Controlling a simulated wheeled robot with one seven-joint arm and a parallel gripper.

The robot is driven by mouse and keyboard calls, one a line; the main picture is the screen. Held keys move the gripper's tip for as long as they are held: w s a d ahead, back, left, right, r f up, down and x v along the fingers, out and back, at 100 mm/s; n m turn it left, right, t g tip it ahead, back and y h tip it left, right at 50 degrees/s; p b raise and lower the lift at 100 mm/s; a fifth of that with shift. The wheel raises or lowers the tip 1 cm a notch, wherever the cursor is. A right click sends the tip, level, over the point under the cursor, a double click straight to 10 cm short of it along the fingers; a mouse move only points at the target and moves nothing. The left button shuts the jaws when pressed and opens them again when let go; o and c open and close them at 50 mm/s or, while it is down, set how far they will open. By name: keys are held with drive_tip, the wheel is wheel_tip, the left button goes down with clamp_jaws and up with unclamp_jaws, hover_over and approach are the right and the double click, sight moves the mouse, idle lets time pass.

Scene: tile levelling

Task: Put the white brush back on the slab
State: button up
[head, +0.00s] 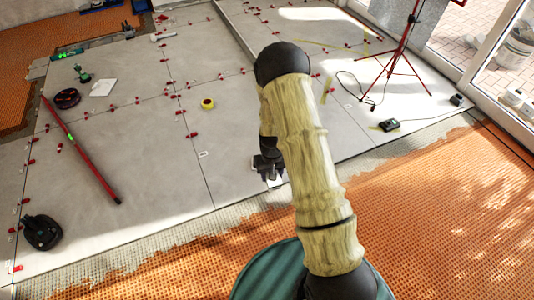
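My gripper (269,175) is a dark shape beside my sleeved arm, low over the front edge of the grey tiled slab (150,160). A small white thing (276,184) shows just beneath and around its fingers. It may be the white brush, but the gripper hides most of it, and I cannot tell whether the fingers hold it or are only above it. Whether the fingers are open or shut is too small to tell.
Red levelling clips line the tile joints. A red level (80,150), a black suction cup (41,232), a yellow tape roll (207,104) and a white pad (102,88) lie on the slab. A red tripod (397,55) stands right. Orange matting (440,200) borders the front.

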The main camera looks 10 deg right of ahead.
drive_tip(key=s+f+p, duration=0.3)
drive_tip(key=s+p, duration=0.2)
drive_tip(key=p, duration=0.3)
drive_tip(key=shift+s+a+f+p, duration=0.15)
drive_tip(key=shift+a+f+p, duration=0.1)
drive_tip(key=shift+f+p, duration=0.1)
